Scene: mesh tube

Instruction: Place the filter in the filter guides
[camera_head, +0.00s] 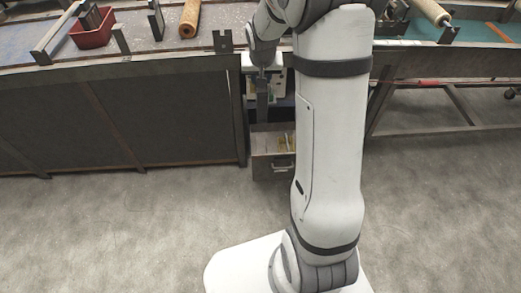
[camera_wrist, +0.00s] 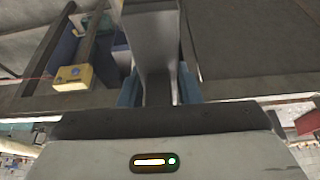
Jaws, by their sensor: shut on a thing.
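My gripper (camera_wrist: 158,90) is shut on a grey metal piece (camera_wrist: 152,45) with smooth faces. The blue fingers show on both sides of it in the wrist view. In the head view my gripper (camera_head: 263,74) points down at the gap between the two tables, and a grey strip (camera_head: 262,100) hangs below it. I cannot tell for sure that the held piece is the filter. A brown tube (camera_head: 190,18) lies on the left table. Upright metal brackets (camera_head: 155,20) stand near it; whether they are the filter guides I cannot tell.
The left table (camera_head: 120,100) has a dark front panel and carries a red bin (camera_head: 92,28). The right table (camera_head: 395,70) has an open frame and a cream roll (camera_head: 433,12). A grey drawer box (camera_head: 273,163) stands low in the gap. The front floor is clear around my base.

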